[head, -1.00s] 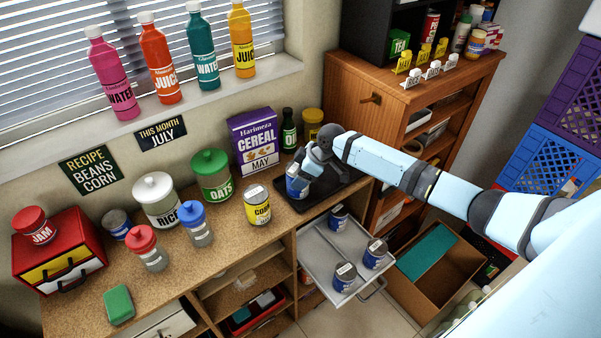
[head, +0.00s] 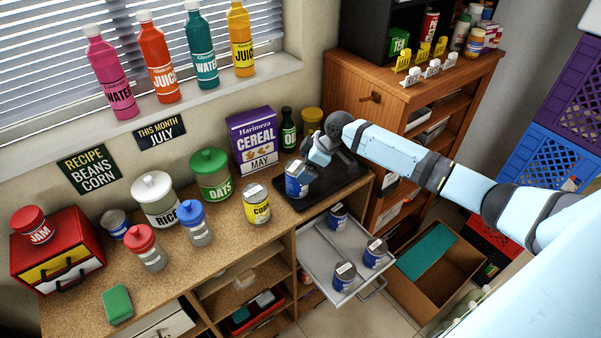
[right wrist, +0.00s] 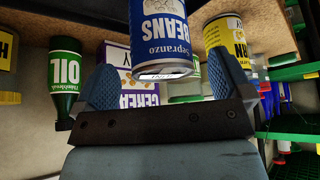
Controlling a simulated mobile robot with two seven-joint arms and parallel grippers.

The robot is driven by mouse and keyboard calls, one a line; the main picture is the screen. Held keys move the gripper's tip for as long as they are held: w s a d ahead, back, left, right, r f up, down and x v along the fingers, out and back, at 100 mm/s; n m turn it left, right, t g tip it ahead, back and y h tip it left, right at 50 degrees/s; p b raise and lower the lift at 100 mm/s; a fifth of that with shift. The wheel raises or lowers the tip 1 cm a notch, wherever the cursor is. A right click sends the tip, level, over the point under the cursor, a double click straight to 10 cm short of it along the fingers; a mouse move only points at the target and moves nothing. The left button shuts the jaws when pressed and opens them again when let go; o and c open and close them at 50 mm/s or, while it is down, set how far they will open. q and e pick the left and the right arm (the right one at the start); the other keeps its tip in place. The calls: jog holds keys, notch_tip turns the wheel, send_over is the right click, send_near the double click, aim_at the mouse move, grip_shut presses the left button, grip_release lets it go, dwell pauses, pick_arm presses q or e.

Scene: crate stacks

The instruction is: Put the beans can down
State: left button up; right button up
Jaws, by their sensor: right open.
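The beans can (head: 296,185), blue and white, stands upright on the black tray (head: 322,194) on the counter. It also shows in the right wrist view (right wrist: 162,28), label reading "BEANS", upside down in that picture. My right gripper (head: 304,170) is open just behind and above the can. In the right wrist view its two blue fingers (right wrist: 165,85) are spread, with the can beyond and between them and a gap on each side. My left gripper is not in view.
A yellow corn can (head: 257,206) stands left of the tray, and the cereal box (head: 253,140) and oil bottle (head: 288,133) stand behind. A pulled-out grey shelf (head: 318,253) below holds several blue cans. An open cardboard box (head: 408,294) is on the floor.

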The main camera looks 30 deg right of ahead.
jog(key=v, duration=0.8)
jog(key=shift+b, duration=0.4)
jog(key=shift+s, duration=0.1)
jog(key=s+a+f+m, duration=0.1)
jog(key=s+a+f, duration=0.4)
jog(key=s+a, duration=0.25)
jog(key=s+a+f, duration=0.4)
jog(key=s+a, duration=0.3)
jog(key=s, duration=0.2)
jog(key=s+r+m+h, duration=0.15)
jog(key=s+m, duration=0.25)
jog(key=s, duration=0.5)
jog(key=s+r+m+h, duration=0.1)
jog(key=s+m+h, duration=0.2)
jog(key=s, duration=0.6)
jog(key=w+a+f+t+y, duration=0.1)
jog(key=w+a+f+t, duration=0.2)
jog(key=f, duration=0.3)
jog(key=w+a+f+t+y, duration=0.2)
jog(key=w+a+f+t, duration=0.1)
jog(key=f, duration=0.4)
jog(key=shift+w+n+t+p, duration=0.3)
jog(key=shift+n+t+p, duration=0.1)
jog(key=shift+t, duration=0.2)
